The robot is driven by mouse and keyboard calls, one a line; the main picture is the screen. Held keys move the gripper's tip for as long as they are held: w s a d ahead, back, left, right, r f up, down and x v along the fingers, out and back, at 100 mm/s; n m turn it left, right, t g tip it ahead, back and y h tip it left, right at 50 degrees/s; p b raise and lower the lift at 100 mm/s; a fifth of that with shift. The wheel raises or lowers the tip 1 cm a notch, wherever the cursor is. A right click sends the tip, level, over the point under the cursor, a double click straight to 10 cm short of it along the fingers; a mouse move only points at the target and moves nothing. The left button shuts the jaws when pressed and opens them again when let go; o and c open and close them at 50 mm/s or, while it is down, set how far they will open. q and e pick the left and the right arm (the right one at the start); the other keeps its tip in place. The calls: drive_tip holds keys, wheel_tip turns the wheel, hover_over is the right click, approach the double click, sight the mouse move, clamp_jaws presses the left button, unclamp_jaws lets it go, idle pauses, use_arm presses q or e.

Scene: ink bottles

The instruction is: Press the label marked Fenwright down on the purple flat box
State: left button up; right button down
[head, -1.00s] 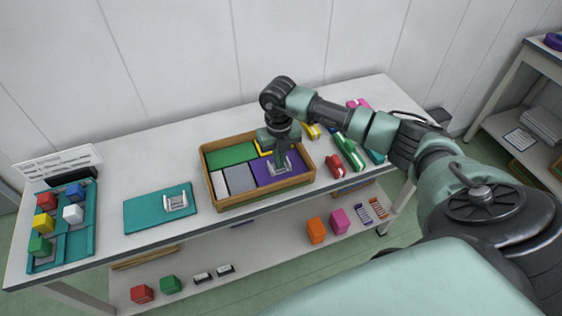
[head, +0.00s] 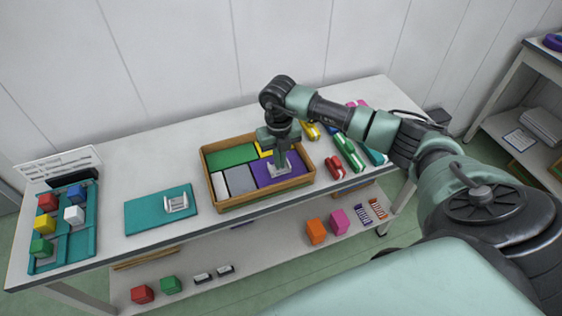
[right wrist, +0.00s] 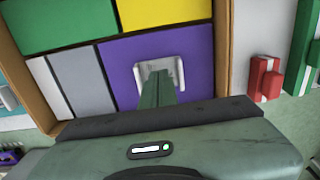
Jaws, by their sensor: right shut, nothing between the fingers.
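The purple flat box (head: 297,164) lies in the front right compartment of a wooden tray (head: 232,207); it also shows in the right wrist view (right wrist: 121,62). A pale label (right wrist: 173,63) lies on the purple box, also visible in the head view (head: 285,171). Its writing cannot be read, being small and partly hidden by my fingers. My right gripper (head: 278,166) is shut and empty, pointing down with its fingertips at the label; it also shows in the right wrist view (right wrist: 157,75). Contact cannot be told for certain. My left gripper is out of view.
Green (head: 232,154), yellow (head: 263,148) and grey (head: 239,179) boxes fill the tray beside the purple one. A similar pale label (head: 176,203) lies on a teal mat (head: 143,215) to the left. Red and green items (head: 336,166) lie right of the tray.

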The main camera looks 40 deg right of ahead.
drive_tip(key=shift+r+p, duration=1.75)
drive_tip(key=shift+r, duration=1.2)
